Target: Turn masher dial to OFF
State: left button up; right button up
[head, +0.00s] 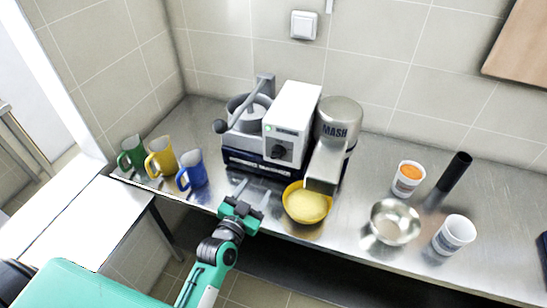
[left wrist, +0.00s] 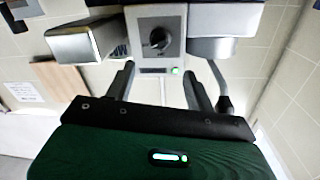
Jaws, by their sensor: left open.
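The masher (head: 291,115) stands at the back of the steel counter, with a white box body, a steel cylinder marked MASH and a spout. Its black dial (head: 279,151) is on the front of the white box, and a small green light shows on that face. The dial (left wrist: 159,40) also shows in the left wrist view, on a grey panel beyond my fingers; its setting is too small to read. My left gripper (head: 252,192) is open and empty, in front of and below the dial, apart from it. In the left wrist view its fingers (left wrist: 162,85) are spread. My right gripper is not in view.
A yellow bowl (head: 294,214) of yellow mash sits under the spout, right of my left gripper. Green, yellow and blue mugs (head: 193,170) stand left. A steel bowl (head: 383,237), white cups (head: 455,233) and a black cylinder (head: 455,171) stand right.

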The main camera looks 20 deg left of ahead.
aim_at(275, 158)
pick_arm(q)
jog(key=w+p, duration=0.1)
jog(key=w, duration=0.3)
jog(key=w+d+p, duration=0.1)
jog(key=w, duration=0.4)
jog(key=w+p, duration=0.2)
jog(key=w, duration=0.2)
jog(key=shift+w+d+r, duration=0.15)
jog(key=shift+w+d, duration=0.1)
jog(key=shift+w, duration=0.1)
jog(key=c, duration=0.9)
jog(key=shift+c, duration=0.2)
